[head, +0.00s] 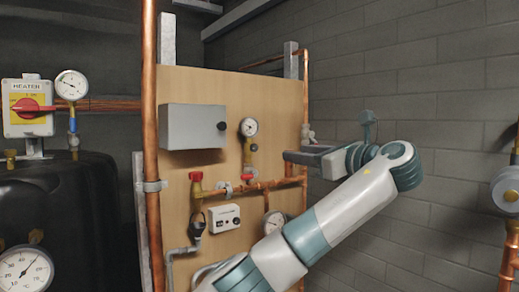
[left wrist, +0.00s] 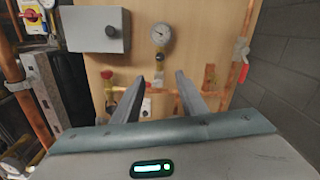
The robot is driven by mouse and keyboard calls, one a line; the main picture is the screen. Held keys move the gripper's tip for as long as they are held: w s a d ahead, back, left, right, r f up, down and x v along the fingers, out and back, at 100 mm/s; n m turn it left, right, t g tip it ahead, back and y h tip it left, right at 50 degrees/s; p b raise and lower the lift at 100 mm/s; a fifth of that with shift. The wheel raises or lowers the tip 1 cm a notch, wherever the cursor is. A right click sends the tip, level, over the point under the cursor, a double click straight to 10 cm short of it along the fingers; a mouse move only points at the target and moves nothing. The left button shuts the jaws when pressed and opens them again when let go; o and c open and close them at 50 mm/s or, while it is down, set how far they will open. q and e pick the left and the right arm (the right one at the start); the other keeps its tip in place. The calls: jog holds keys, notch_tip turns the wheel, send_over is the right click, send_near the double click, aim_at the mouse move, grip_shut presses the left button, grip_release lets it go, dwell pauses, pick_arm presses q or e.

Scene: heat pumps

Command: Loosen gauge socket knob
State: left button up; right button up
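A round white gauge (head: 249,127) is mounted on the upper middle of the wooden board, with a brass socket (head: 248,152) below it. A small knob (head: 254,147) sits at the right side of this socket. The gauge also shows in the left wrist view (left wrist: 160,35), with the socket under it (left wrist: 158,60). My left gripper (head: 289,160) is right of the socket in the head view, apart from it. In the left wrist view its two fingers (left wrist: 164,78) are spread and empty, pointing towards the board below the gauge. My right gripper is not in view.
A grey box (head: 193,126) sticks out left of the gauge. Copper pipes (head: 265,185) with red handles (head: 247,177) run below the socket, above a white controller (head: 224,218). A tall copper pipe (head: 149,120) stands at the board's left. A block wall (head: 425,90) lies right.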

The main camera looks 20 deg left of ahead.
aim_at(255, 148)
pick_arm(q)
jog(key=p+x, duration=0.9)
jog(key=x, duration=0.7)
jog(key=shift+w+a+r, duration=0.1)
jog(key=shift+a+r, duration=0.05)
jog(key=shift+w+a, duration=0.35)
jog(key=shift+a, duration=0.05)
jog(key=shift+c, duration=0.4)
grip_shut()
